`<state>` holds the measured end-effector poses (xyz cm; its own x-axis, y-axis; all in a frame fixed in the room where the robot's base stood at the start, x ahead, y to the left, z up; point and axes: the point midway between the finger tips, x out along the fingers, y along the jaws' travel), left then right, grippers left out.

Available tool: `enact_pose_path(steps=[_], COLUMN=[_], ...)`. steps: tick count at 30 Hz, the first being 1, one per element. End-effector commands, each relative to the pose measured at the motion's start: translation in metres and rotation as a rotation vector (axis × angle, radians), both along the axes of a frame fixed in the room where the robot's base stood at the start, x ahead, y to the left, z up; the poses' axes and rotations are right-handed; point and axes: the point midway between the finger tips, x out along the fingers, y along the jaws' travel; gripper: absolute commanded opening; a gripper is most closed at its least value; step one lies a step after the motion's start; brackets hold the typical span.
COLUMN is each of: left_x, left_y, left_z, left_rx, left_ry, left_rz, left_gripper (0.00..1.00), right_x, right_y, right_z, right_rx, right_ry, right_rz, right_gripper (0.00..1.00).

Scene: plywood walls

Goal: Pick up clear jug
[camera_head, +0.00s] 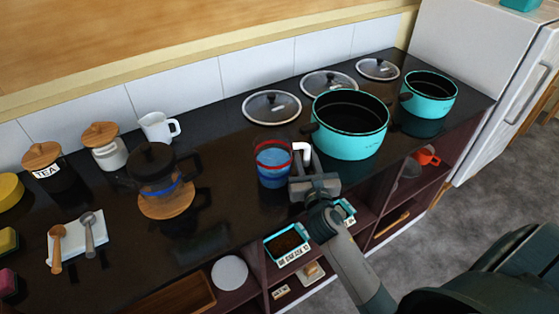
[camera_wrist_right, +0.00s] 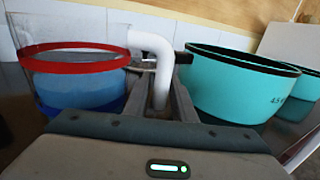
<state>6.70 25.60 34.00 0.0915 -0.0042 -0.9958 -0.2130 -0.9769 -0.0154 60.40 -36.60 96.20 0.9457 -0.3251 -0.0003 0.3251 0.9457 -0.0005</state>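The clear jug (camera_head: 274,166) has a red band near its top, blue in its lower part and a white handle on its right side. It stands upright near the front edge of the dark counter. It also shows at the left of the right wrist view (camera_wrist_right: 78,85). My right gripper (camera_head: 302,165) reaches in from the front. Its fingers are close together on both sides of the white handle (camera_wrist_right: 160,70), and appear shut on it. The fingers hide the lower handle. My left gripper is out of view.
A large teal pot (camera_head: 350,138) stands close to the right of my gripper, with a smaller teal pot (camera_head: 430,95) beyond. Glass lids (camera_head: 272,107) lie behind. A coffee pot (camera_head: 152,168) on a wooden board stands left. Counter between it and the jug is clear.

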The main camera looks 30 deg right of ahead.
Motion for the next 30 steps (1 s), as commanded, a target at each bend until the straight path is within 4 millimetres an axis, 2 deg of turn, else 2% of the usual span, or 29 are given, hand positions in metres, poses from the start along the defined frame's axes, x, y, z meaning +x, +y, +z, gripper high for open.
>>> enact_pose_path(steps=[6, 19, 20, 22, 23, 30], left_x=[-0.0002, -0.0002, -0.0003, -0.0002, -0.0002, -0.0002], left_y=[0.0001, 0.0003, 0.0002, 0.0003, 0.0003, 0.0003], left_z=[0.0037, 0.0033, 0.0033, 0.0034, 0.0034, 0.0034], left_rx=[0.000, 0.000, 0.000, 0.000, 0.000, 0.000], left_ry=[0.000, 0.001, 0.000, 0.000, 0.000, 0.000], left_rz=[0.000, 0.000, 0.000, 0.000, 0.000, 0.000], left_gripper=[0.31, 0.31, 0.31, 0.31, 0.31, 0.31], right_x=[0.0136, 0.0134, 0.0134, 0.0133, 0.0133, 0.0133], right_y=[-0.0044, -0.0045, -0.0045, -0.0045, -0.0045, -0.0045], right_z=[-0.0001, -0.0006, -0.0006, -0.0006, -0.0006, -0.0006], right_rx=[0.001, 0.000, 0.000, 0.000, 0.000, 0.000], right_ry=[0.000, 0.000, 0.000, 0.000, 0.000, 0.000], right_rz=[0.000, 0.000, 0.000, 0.000, 0.001, 0.001], right_gripper=[0.24, 0.24, 0.19, 0.02, 0.00, 0.00])
